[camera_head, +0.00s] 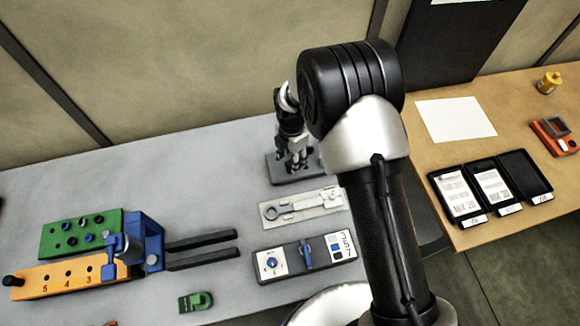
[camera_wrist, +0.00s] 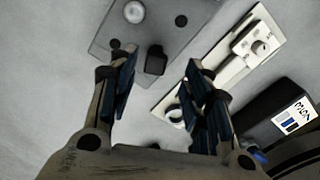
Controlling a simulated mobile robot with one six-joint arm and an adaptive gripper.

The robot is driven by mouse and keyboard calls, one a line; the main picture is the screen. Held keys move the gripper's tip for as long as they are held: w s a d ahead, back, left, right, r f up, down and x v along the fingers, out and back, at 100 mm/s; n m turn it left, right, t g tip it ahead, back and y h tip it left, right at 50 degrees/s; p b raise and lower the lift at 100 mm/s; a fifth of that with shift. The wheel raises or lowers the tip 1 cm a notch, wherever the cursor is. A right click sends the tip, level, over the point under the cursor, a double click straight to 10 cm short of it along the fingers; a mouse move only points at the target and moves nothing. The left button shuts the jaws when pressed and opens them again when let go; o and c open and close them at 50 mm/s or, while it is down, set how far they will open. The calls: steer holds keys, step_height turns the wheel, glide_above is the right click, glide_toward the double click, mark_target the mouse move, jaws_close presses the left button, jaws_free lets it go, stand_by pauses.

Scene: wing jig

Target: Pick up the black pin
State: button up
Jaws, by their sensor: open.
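A short black pin (camera_wrist: 155,60) stands on a flat grey plate (camera_wrist: 110,45) in the wrist view, near the plate's lower edge. My gripper (camera_wrist: 160,76) is open, with one blue-padded finger on each side of the pin as seen from the wrist; I see no contact, and the height gap cannot be told. In the head view my gripper (camera_head: 294,158) points down over the same grey plate (camera_head: 277,178) at the back of the table. There the gripper hides the pin, or it cannot be made out.
A light slotted fixture (camera_head: 325,203) and a dark panel (camera_head: 292,259) with a blue handle lie in front. Left are a green block (camera_head: 70,245), an orange numbered bar (camera_head: 75,280) and a blue clamp (camera_head: 152,240). A wooden table (camera_head: 405,115) with black trays stands at right.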

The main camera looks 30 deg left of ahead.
mark_target(290, 163)
steer(key=f, duration=0.4)
steer(key=shift+a+f, duration=0.3)
jaws_close()
